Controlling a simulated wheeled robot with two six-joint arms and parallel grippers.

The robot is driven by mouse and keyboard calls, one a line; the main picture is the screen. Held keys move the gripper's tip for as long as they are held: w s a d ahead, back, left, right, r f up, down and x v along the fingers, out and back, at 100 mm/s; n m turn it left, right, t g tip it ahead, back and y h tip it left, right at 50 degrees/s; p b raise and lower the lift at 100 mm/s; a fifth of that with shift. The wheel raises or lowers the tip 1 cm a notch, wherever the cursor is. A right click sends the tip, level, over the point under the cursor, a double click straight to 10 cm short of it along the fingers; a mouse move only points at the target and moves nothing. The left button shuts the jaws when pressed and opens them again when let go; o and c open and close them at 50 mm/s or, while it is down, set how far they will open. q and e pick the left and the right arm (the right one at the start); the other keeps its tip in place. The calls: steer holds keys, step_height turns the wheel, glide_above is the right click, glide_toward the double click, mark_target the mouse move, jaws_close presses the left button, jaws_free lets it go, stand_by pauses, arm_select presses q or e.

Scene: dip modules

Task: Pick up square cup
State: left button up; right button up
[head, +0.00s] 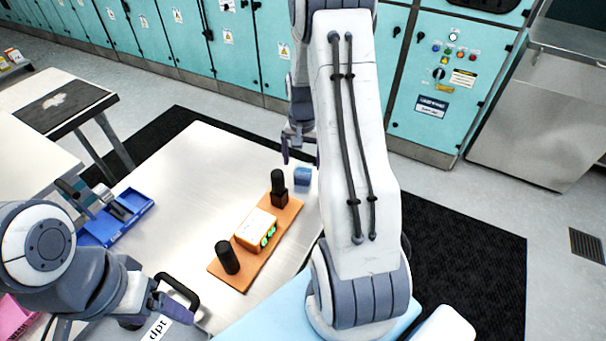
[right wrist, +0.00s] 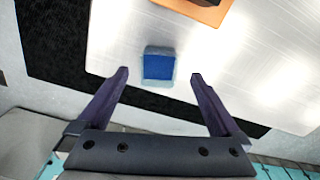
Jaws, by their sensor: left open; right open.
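A small blue square cup (head: 303,176) stands on the white table near its far right edge in the head view. In the right wrist view the cup (right wrist: 159,67) shows from above, just beyond the fingertips and roughly centred between them. My right gripper (right wrist: 160,75) is open and empty, with nothing between its fingers. In the head view the right gripper (head: 298,148) hangs above and behind the cup, partly hidden by my own arm. My left gripper (head: 160,300) is open at the lower left, near a black handle, far from the cup.
An orange board (head: 240,277) with two black cylinders and an orange-white device (head: 256,230) lies left of the cup. A blue tray (head: 125,217) is on the table's left side. The white table (head: 205,165) is clear behind the board. A black handle (head: 180,287) stands near my left gripper.

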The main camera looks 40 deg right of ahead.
mark_target(303, 172)
steer(key=shift+f, duration=0.4)
step_height(303, 172, down, 4)
steer(key=shift+s+d+r+p, duration=0.1)
steer(key=shift+r+p, duration=0.15)
steer(key=shift+p, duration=0.7)
steer(key=shift+f, duration=0.45)
steer(key=c, duration=1.4)
